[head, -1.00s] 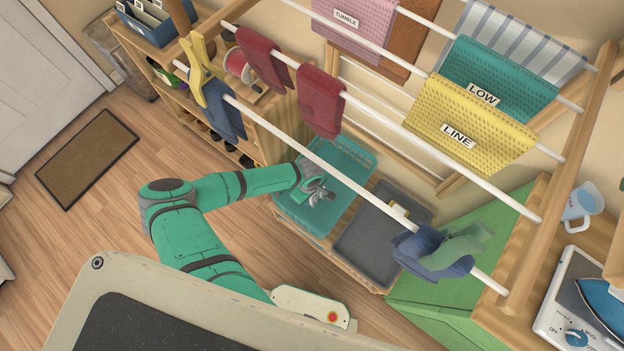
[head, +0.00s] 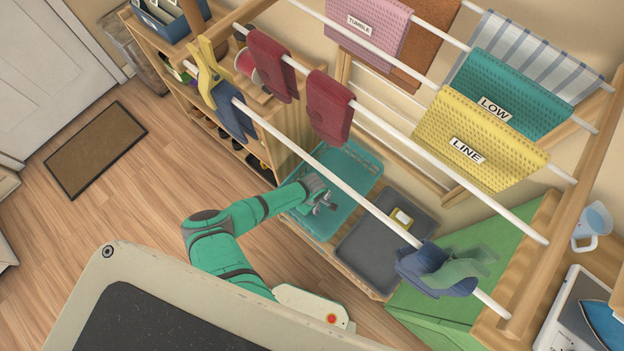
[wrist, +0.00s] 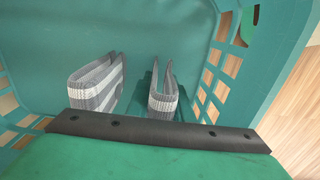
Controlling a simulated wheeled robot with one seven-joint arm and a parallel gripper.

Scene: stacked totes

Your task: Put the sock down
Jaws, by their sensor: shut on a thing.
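My gripper (head: 321,203) is at the teal basket (head: 345,162), reaching down inside its walls. In the wrist view it is shut on a folded grey-and-white striped sock (wrist: 164,103), with teal finger parts showing beside it. A second striped piece of the same look (wrist: 97,84) stands to its left, apart from it. The basket's wall (wrist: 160,25) and slotted sides surround both. Whether the held sock touches the basket floor cannot be told.
A grey tote (head: 372,250) stands right of the basket, with a small yellow-and-white item (head: 402,218) in it. Drying-rack rods (head: 330,165) cross above, carrying maroon cloths (head: 330,108) and a blue cloth (head: 435,270). A green surface (head: 440,308) lies at right.

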